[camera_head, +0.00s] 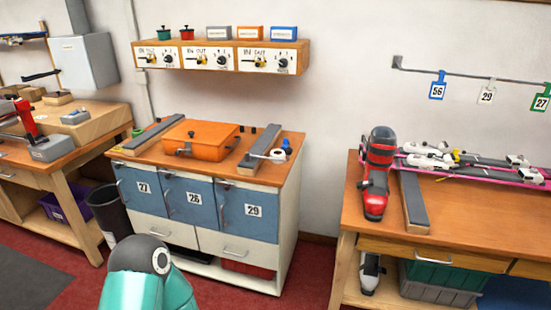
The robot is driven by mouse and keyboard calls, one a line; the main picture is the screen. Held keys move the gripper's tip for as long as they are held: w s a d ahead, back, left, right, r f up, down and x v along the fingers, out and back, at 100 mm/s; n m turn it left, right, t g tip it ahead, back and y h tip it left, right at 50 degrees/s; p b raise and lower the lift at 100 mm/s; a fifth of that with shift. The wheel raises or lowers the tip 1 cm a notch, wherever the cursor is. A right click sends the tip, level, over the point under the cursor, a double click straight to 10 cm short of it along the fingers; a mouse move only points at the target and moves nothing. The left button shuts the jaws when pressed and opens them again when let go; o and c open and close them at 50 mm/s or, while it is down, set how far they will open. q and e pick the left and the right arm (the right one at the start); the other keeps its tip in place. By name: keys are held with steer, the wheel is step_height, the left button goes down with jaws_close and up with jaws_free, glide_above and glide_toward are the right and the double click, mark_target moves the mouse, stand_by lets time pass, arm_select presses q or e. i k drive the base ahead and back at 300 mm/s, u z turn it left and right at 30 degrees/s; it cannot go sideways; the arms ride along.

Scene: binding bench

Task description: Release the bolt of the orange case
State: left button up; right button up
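The orange case (207,136) lies closed on the wooden top of the middle cabinet, between two long grey-topped rails. A small dark fitting (184,150), which looks like the bolt, sits on its front side; its exact position is too small to tell. Neither of my grippers shows in the head view. Only a teal and grey link of mine rises at the bottom left, in front of the cabinet and apart from the case.
The middle cabinet (288,207) has blue doors numbered 27, 26 and 29. Small dark pieces and a white and blue item (278,155) stand right of the case. A bench (346,215) with a red ski boot (376,180) and skis stands at the right. A black bin (107,212) stands left.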

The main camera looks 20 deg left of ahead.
mark_target(177, 153)
steer(key=k, duration=1.25)
steer(key=u, duration=0.6)
steer(key=i, duration=1.1)
steer(key=u, duration=0.9)
steer(key=i, duration=1.6)
steer(key=z, duration=0.65)
steer(key=i, duration=0.95)
steer(key=z, duration=0.35)
